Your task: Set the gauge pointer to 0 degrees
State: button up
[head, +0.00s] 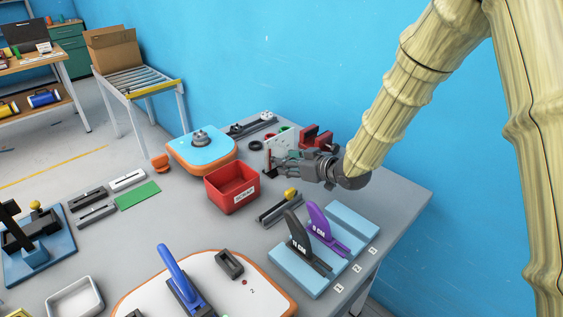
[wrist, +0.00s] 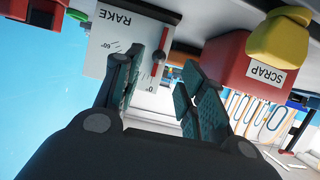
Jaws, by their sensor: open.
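The gauge (wrist: 112,40) is a white plate marked RAKE, seen upside down in the wrist view. It has a scale with 60° and 0 marks. A dark and red pointer-like strip (wrist: 163,42) with a round knob runs along its right side, close to the 0 mark; its exact reading cannot be told. In the head view the white plate (head: 281,141) stands behind my gripper (head: 275,161), partly hidden. My gripper (wrist: 160,75) is open, its two fingers in front of the plate with the strip showing between them. Contact with the strip cannot be told.
A red SCRAP bin (head: 231,187) stands in front left of the gripper, with a yellow-knobbed slider (head: 290,193) nearby. A red device (head: 316,137) stands behind the gripper. Purple (head: 319,222) and black levers stand in front. The blue wall is close behind.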

jog(key=v, duration=0.6)
